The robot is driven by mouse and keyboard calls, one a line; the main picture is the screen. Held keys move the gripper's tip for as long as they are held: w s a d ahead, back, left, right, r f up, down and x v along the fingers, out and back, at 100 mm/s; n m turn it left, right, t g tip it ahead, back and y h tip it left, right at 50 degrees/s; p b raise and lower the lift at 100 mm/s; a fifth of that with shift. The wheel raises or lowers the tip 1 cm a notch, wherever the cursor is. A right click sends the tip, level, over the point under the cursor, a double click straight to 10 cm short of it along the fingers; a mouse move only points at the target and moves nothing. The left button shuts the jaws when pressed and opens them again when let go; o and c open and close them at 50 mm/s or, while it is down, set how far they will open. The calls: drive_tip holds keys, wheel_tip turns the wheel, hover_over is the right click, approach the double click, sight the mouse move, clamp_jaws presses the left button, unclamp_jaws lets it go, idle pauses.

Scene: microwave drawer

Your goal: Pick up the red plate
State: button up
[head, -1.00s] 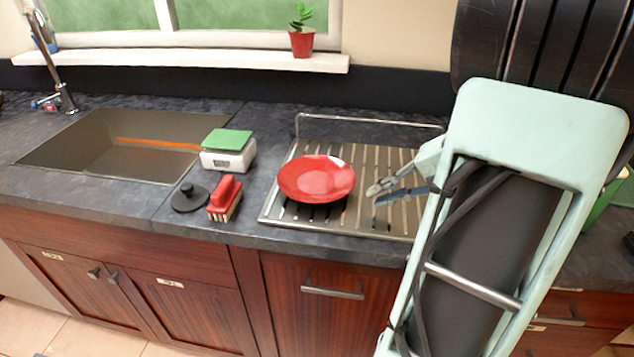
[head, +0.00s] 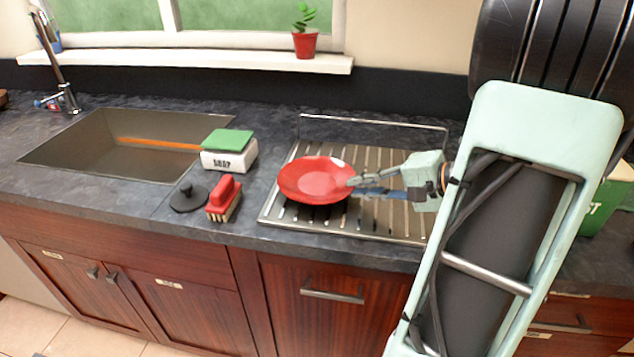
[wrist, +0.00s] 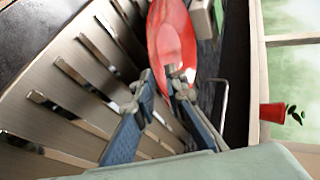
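The red plate (head: 312,181) lies on the metal drying rack (head: 400,228) at its left part. In the wrist view the plate (wrist: 168,30) is at the top centre, partly behind the fingertips. My gripper (head: 352,185) is at the plate's right rim, with its fingers pointing left. In the wrist view my gripper (wrist: 160,74) has a narrow gap between its fingertips, and the plate's near rim shows at that gap. The fingers do not look closed on the rim. Whether they touch it I cannot tell.
A red brush (head: 225,197), a dark round stopper (head: 189,198) and a soap box with a green sponge (head: 228,158) stand left of the rack. The sink (head: 110,150) is farther left. A wire rail (head: 375,117) rises behind the rack. A potted plant (head: 305,43) stands on the sill.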

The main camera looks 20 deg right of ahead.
drive_tip(key=x, duration=0.2)
drive_tip(key=shift+w+a+f, duration=0.1)
drive_tip(key=shift+w+f, duration=0.05)
drive_tip(key=shift+w, duration=0.05)
clamp_jaws()
